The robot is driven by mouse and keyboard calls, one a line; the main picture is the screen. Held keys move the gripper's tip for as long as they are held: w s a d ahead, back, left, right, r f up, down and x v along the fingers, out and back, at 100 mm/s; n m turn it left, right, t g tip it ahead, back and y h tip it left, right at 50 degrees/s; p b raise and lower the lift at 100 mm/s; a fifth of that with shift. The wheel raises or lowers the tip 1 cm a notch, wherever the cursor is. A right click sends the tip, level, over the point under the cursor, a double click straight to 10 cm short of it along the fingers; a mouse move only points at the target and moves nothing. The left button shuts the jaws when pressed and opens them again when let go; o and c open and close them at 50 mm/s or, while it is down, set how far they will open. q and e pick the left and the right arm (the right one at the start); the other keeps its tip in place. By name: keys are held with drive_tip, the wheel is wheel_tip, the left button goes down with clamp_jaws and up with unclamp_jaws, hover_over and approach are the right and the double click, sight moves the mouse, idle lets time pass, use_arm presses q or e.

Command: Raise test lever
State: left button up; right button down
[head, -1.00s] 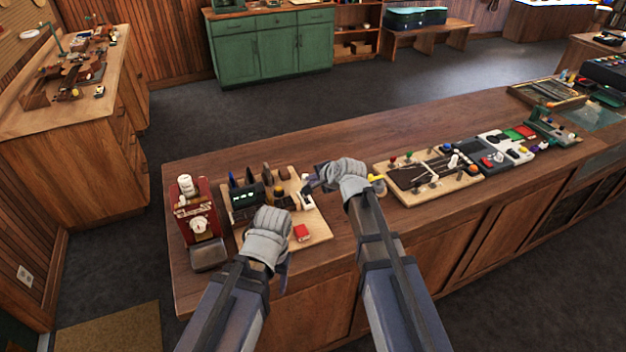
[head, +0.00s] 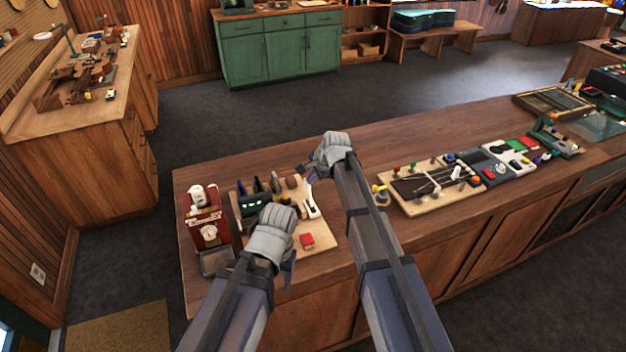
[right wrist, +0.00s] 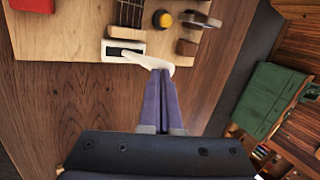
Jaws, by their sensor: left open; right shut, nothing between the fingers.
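The test lever (right wrist: 150,60) is a white arm on a white plate with a dark slot, fixed to a pale wooden board (right wrist: 60,75). In the head view the white lever (head: 312,208) stands at the board's right side. My right gripper (right wrist: 163,76) is shut and empty, its fingertips at the lever's free end; I cannot tell whether they touch it. In the head view my right gripper (head: 308,172) is just beyond the lever.
A red machine (head: 203,222) stands left of the board. A red block (head: 307,241) lies on the board, with a dark display box (head: 254,204) behind it. A second board (head: 435,183) with pegs sits to the right. The counter's back strip (head: 400,137) is clear.

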drive_tip(key=shift+d, duration=0.1)
idle(0.6)
drive_tip(key=s+p+v, duration=0.1)
drive_tip(key=p+v, duration=0.9)
drive_tip(key=v, duration=0.3)
drive_tip(key=shift+d+f+p, duration=0.25)
drive_tip(key=shift+f+p, duration=0.1)
drive_tip(key=shift+f, duration=0.05)
drive_tip(key=shift+s, duration=0.15)
drive_tip(key=s+a+f+n+g+h+b, duration=0.1)
drive_tip(key=s+f+n+g+h+b, duration=0.1)
drive_tip(key=s+f+n+b, duration=0.6)
drive_tip(key=s+a+f+n+g+h+b, duration=0.2)
drive_tip(key=s+f+n+b, duration=0.6)
drive_tip(key=s, duration=1.1)
wheel_tip(320, 180, down, 6)
drive_tip(key=g+b, duration=0.1)
drive_tip(key=b, duration=0.2)
drive_tip(key=shift+s+r+n, duration=0.25)
drive_tip(key=shift+s+n, duration=0.05)
drive_tip(key=shift+s, duration=0.05)
drive_tip(key=shift+a, duration=0.2)
